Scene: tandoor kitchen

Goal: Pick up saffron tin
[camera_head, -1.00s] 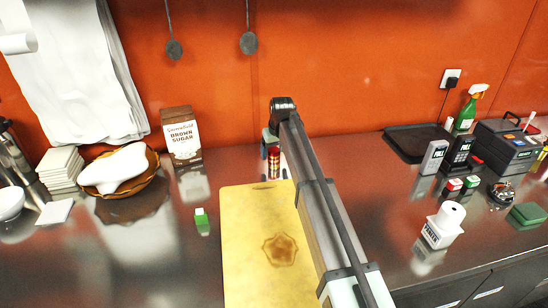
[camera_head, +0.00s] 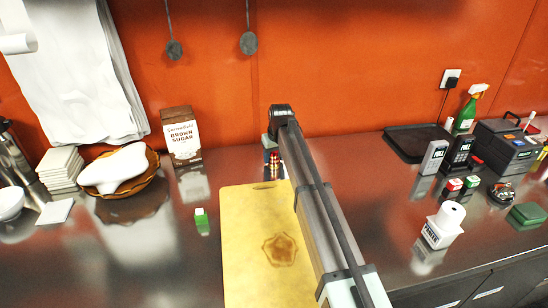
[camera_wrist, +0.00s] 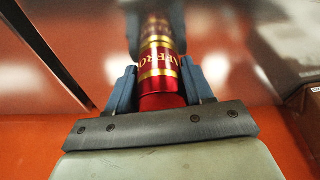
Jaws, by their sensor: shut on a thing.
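The saffron tin (camera_head: 274,158) is a small red cylinder with gold bands, at the back of the counter just behind the yellow cutting board. In the wrist view the tin (camera_wrist: 161,66) shows gold lettering, partly cut off. My gripper (camera_wrist: 160,86) has a blue-grey finger on each side of the tin and is shut on it. In the head view my gripper (camera_head: 272,147) is at the tin's upper part, and my arm hides its right side. I cannot tell whether the tin's base touches the counter.
The yellow cutting board (camera_head: 245,240) lies in front of the tin. A brown sugar box (camera_head: 182,135) stands to the left, and a small green-and-white block (camera_head: 201,220) lies beside the board. A dark tray (camera_head: 408,143) is at the back right. The orange wall (camera_head: 330,70) is close behind.

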